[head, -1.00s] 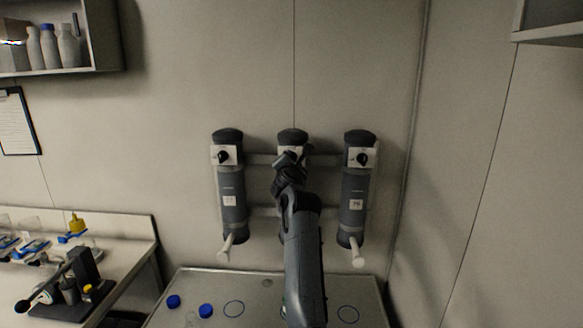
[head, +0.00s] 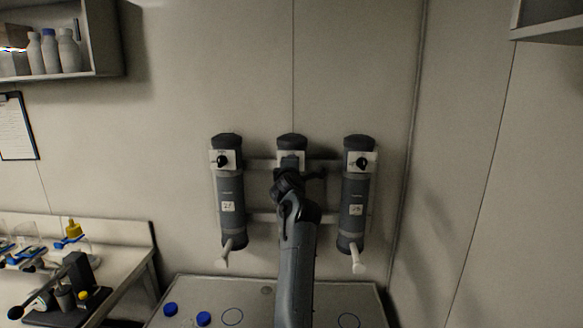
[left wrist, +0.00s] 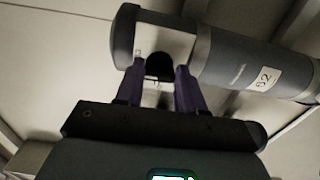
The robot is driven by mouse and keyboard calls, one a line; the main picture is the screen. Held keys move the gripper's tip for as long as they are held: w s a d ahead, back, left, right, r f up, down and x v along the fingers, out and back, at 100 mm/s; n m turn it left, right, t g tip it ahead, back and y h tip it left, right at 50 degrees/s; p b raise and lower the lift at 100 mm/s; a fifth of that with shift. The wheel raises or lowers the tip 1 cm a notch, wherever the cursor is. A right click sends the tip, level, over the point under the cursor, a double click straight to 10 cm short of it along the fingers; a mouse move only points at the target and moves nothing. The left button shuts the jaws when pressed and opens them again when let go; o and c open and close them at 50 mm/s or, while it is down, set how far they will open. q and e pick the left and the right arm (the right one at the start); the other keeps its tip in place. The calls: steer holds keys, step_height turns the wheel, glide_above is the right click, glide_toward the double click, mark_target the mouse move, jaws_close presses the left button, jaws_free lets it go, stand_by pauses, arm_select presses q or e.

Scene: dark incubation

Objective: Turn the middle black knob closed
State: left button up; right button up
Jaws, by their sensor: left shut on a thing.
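The middle dark grey cylinder (head: 292,140) hangs on the wall between two similar ones. In the head view my left arm covers most of its front, and its knob is hidden. In the left wrist view the middle black knob (left wrist: 160,66) sits on a pale plate (left wrist: 165,42) near the cylinder's capped end. My left gripper (left wrist: 159,80) is shut on the knob, with one purple finger on each side of it. My right gripper is not in view.
The left cylinder (head: 229,190) and right cylinder (head: 355,190) each carry a black knob and a white spout. A table (head: 267,291) with blue caps (head: 203,318) lies below. A bench (head: 125,232) with labware stands at the left. A shelf (head: 102,40) with bottles hangs above it.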

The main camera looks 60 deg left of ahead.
arm_select(q)
steer(key=shift+m, duration=0.3)
steer(key=o, duration=1)
steer(key=shift+o, duration=0.2)
steer(key=b+v, duration=0.3)
steer(key=v, duration=0.8)
steer(key=shift+w, duration=0.1)
